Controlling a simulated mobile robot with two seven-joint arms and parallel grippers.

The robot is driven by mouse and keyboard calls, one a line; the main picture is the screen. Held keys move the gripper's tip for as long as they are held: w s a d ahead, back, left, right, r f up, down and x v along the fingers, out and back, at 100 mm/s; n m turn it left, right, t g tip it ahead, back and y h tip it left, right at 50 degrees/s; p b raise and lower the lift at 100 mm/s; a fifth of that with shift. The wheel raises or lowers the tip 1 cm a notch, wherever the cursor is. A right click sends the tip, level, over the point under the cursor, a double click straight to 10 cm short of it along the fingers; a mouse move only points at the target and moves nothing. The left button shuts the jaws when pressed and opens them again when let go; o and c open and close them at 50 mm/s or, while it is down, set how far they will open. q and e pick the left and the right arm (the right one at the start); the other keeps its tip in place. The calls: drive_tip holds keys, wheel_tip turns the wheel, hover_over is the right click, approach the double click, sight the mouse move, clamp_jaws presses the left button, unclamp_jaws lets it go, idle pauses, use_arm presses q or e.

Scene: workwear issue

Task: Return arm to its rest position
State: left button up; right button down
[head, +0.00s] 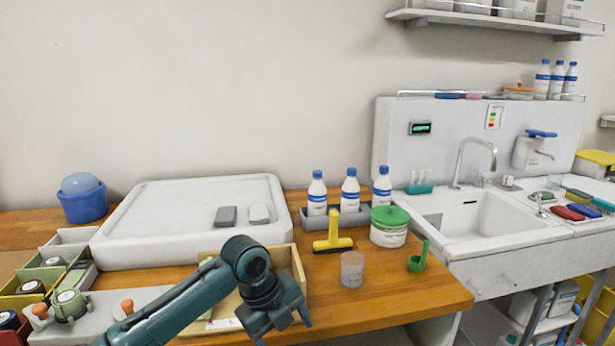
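My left arm comes in from the lower left as a dark teal arm. Its wrist bends down over the front right part of a shallow wooden tray. My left gripper (284,331) points downward near the bottom edge of the view, its fingers spread apart with nothing visible between them. The arm covers part of the wooden tray (299,268). My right gripper is not in view.
A white basin (130,235) holds two small blocks. The counter's (400,290) front right is clear.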

use_arm(q)
drive_tip(key=s+d+f+n+t+h, duration=0.35)
drive_tip(key=s+f+n, duration=0.45)
drive_tip(key=f+n, duration=0.35)
drive_tip(key=s+a+f+n+t+y, duration=0.1)
drive_tip(key=s+a+f+n+t, duration=0.1)
drive_tip(key=s+a+n, duration=0.5)
drive_tip(key=s+a+f+n+t+y, duration=0.2)
drive_tip(key=s+a+f+n+t, duration=0.1)
drive_tip(key=s+a+n, duration=0.3)
drive_tip(key=shift+s+a+n+t, duration=0.45)
drive_tip(key=shift+s+n, duration=0.1)
drive_tip(key=shift+s, duration=0.25)
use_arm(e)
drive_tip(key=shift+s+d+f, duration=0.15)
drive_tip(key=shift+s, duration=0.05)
use_arm(q)
drive_tip(key=shift+f+y, duration=0.15)
drive_tip(key=shift+y, duration=0.1)
